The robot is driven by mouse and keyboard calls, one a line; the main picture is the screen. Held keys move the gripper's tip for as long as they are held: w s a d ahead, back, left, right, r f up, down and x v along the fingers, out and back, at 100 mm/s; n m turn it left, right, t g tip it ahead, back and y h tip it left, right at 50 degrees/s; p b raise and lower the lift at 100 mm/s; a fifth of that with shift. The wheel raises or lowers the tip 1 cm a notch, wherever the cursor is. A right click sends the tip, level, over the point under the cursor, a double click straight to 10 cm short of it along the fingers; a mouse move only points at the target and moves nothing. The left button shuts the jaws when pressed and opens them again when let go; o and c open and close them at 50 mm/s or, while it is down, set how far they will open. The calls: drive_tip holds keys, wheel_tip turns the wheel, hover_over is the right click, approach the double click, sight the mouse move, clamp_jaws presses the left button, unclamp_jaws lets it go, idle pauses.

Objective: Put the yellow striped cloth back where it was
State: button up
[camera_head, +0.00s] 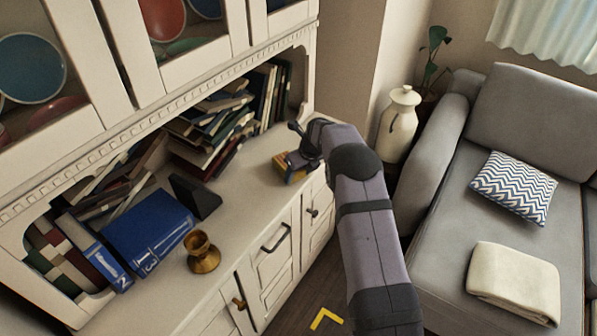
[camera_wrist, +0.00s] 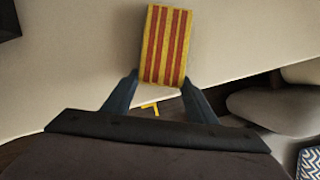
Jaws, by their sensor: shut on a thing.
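The yellow striped cloth (camera_wrist: 165,40) is a small flat rectangle with red stripes in the wrist view. My gripper (camera_wrist: 160,82) is shut on its near end, with one finger at each side. In the head view the cloth (camera_head: 297,177) shows as a small yellow patch under my gripper (camera_head: 291,165), near the right end of the cream cabinet top (camera_head: 240,190). The cloth is partly hidden there by my gripper. I cannot tell whether it touches the cabinet top or hangs just above it.
A brass goblet (camera_head: 202,252), a blue binder (camera_head: 150,232) and piled books (camera_head: 205,130) stand on the cabinet. A white vase (camera_head: 398,125) and a grey sofa (camera_head: 440,215) are to the right. A yellow corner mark (camera_head: 325,318) lies on the floor. The cabinet top's middle is clear.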

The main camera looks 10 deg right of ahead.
drive_tip(key=shift+f, duration=0.1)
drive_tip(key=o, duration=1)
drive_tip(key=shift+s+d+r, duration=0.1)
drive_tip(key=shift+r, duration=0.5)
drive_tip(key=b+v, duration=0.2)
drive_tip(key=v, duration=0.9)
drive_tip(key=shift+s, duration=0.2)
drive_tip(key=shift+s, duration=0.1)
